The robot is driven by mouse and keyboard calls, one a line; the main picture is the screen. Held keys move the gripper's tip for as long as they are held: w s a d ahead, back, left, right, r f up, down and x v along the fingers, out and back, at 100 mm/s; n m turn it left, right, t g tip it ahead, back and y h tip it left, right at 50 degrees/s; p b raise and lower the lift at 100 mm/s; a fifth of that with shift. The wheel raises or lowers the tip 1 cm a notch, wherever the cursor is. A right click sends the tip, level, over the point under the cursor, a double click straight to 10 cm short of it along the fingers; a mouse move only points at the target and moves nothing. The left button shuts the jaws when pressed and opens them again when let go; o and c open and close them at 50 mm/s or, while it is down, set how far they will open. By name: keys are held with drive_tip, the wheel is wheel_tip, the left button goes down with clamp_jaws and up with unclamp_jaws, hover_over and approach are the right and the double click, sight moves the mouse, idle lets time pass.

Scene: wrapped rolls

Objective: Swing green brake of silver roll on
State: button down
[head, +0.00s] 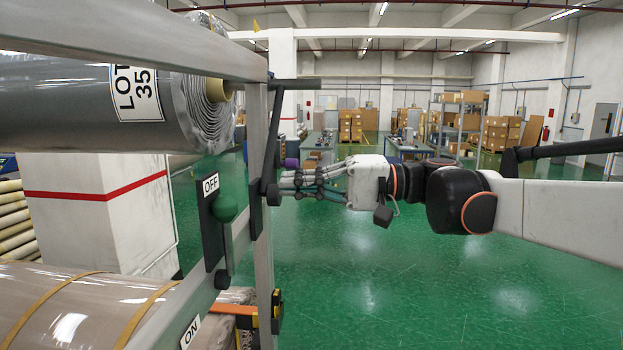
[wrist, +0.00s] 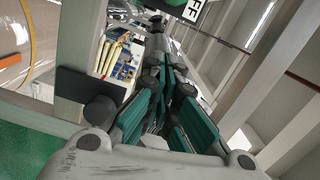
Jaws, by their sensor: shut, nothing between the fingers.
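The silver roll (head: 60,105), wrapped in shiny film with a LOT label (head: 137,93), hangs at upper left in the head view. Below it, the green ball-shaped brake knob (head: 225,207) sits at a dark plate beside the OFF sign (head: 210,185). The ON sign (head: 190,332) is lower down on the slanted bar. My gripper (head: 284,188) is right of the green knob, past the grey upright post, with its fingers pointing left. It is shut and empty.
A dark crank arm with a round black end (head: 273,195) stands close to my fingertips. The grey post (head: 263,250) is between my gripper and the green knob. A brown wrapped roll (head: 75,300) lies lower left. The green floor on the right is clear.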

sight(228, 239)
drive_tip(key=s+a+p, duration=0.2)
drive_tip(key=s+a, duration=0.2)
drive_tip(key=a, duration=0.2)
drive_tip(key=shift+a+f, duration=0.15)
drive_tip(key=shift+f, duration=0.2)
